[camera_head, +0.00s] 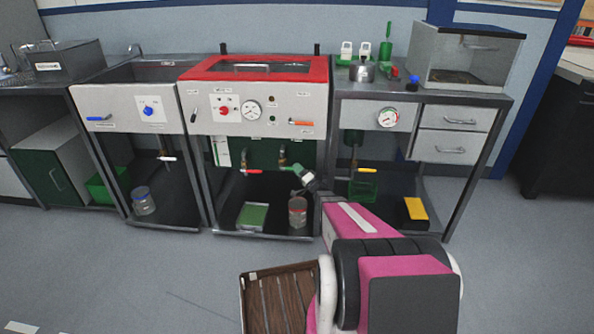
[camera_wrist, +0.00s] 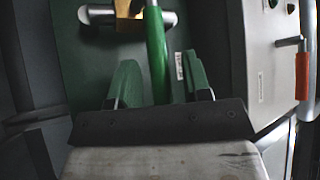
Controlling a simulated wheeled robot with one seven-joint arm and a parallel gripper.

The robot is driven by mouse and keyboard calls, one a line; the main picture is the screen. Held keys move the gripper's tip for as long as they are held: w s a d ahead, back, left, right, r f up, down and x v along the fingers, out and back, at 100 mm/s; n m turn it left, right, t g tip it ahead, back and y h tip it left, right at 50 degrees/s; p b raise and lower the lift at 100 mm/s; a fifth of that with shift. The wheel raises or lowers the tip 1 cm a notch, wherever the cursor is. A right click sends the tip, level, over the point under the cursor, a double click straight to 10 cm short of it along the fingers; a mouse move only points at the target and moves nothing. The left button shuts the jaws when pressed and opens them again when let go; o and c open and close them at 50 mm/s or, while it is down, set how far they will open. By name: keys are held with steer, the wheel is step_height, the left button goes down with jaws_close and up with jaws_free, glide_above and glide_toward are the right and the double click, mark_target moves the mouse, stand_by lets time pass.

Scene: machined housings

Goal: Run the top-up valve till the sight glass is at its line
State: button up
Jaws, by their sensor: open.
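My gripper (camera_head: 298,170) is in front of the middle cabinet's lower opening, just below its white panel. In the wrist view its two green fingers (camera_wrist: 160,80) are apart, with nothing clearly held between them. In the head view, valves with a red handle (camera_head: 253,172), a yellow handle (camera_head: 367,170) and a white handle (camera_head: 168,158) sit under the cabinets. I cannot tell which is the top-up valve. I cannot make out the sight glass or its line.
The middle cabinet has a red top (camera_head: 212,68), a dial gauge (camera_head: 251,108) and an orange lever (camera_head: 301,123). A metal can (camera_head: 297,213) and a green tray (camera_head: 252,216) stand on its lower shelf. The right cabinet has another gauge (camera_head: 388,117).

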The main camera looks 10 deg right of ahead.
steer(key=shift+w+a+r, duration=0.15)
steer(key=shift+w, duration=0.1)
jaws_close()
steer(key=shift+r, duration=0.1)
steer(key=shift+s+a+r+n+g, duration=0.1)
steer(key=shift+a+r+n+g, duration=0.05)
steer(key=shift+r+n+g, duration=1)
steer(key=shift+w+a+r+n+g+h, duration=0.1)
steer(key=shift+a+r+n+g+h, duration=0.1)
steer(key=shift+r+n+g+h, duration=0.3)
steer(key=shift+w+a+r+n+g+h, duration=0.1)
steer(key=shift+a+r+n+g+h, duration=0.15)
steer(key=shift+n+g, duration=0.4)
